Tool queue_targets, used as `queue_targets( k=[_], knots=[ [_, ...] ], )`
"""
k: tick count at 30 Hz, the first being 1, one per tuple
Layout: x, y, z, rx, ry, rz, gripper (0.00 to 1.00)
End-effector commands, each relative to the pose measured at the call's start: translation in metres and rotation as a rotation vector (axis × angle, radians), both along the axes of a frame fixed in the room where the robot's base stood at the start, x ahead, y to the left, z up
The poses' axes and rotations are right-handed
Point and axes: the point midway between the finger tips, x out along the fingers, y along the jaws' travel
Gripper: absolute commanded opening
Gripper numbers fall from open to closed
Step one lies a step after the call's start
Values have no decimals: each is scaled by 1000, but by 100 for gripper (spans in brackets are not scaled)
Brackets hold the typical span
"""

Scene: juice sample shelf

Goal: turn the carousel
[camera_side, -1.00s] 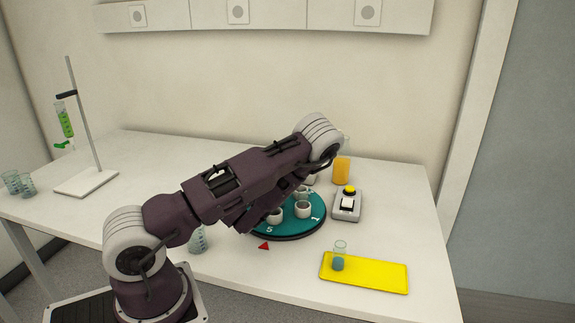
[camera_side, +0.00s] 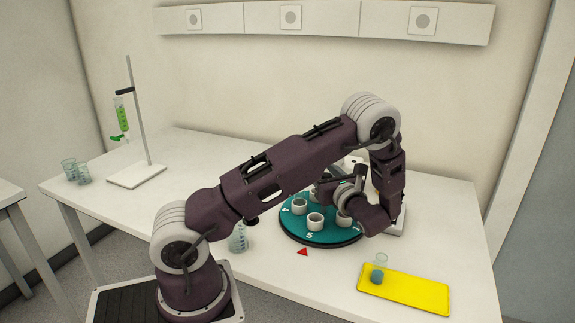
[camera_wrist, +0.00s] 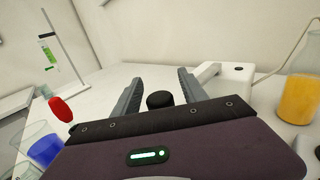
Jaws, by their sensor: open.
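The teal carousel (camera_side: 335,238) stands on the table in the side view, with several white cups (camera_side: 315,220) on it and the number 5 near the red marker (camera_side: 303,252). My gripper (camera_side: 340,182) is low over the carousel's far part, lying nearly level, and hides some cups. In the wrist view my gripper (camera_wrist: 160,78) is open, its two grey fingers apart. A black round knob (camera_wrist: 160,100) shows between the fingers; I cannot tell whether they touch it. The carousel disc is not clear in the wrist view.
A yellow tray (camera_side: 415,292) holds a small glass with blue contents (camera_side: 378,270) at front right. A flask of orange liquid (camera_wrist: 298,98) and a white device (camera_wrist: 225,75) are at right in the wrist view. A burette stand (camera_side: 135,175) is at left. My arm mostly covers the button box.

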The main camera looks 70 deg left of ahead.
Motion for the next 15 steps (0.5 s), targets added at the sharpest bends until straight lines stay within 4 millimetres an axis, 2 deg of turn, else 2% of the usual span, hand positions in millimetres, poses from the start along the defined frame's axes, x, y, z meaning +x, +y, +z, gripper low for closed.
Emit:
queue_targets(
  k=[3, 6, 11, 15],
  knots=[
    [-5, 1, -1, -2, -5, 192, 50],
    [0, -30, 0, 1, 4, 169, 50],
    [6, -71, 0, 3, 4, 170, 50],
    [5, -71, 38, 3, -1, 172, 50]
  ],
)
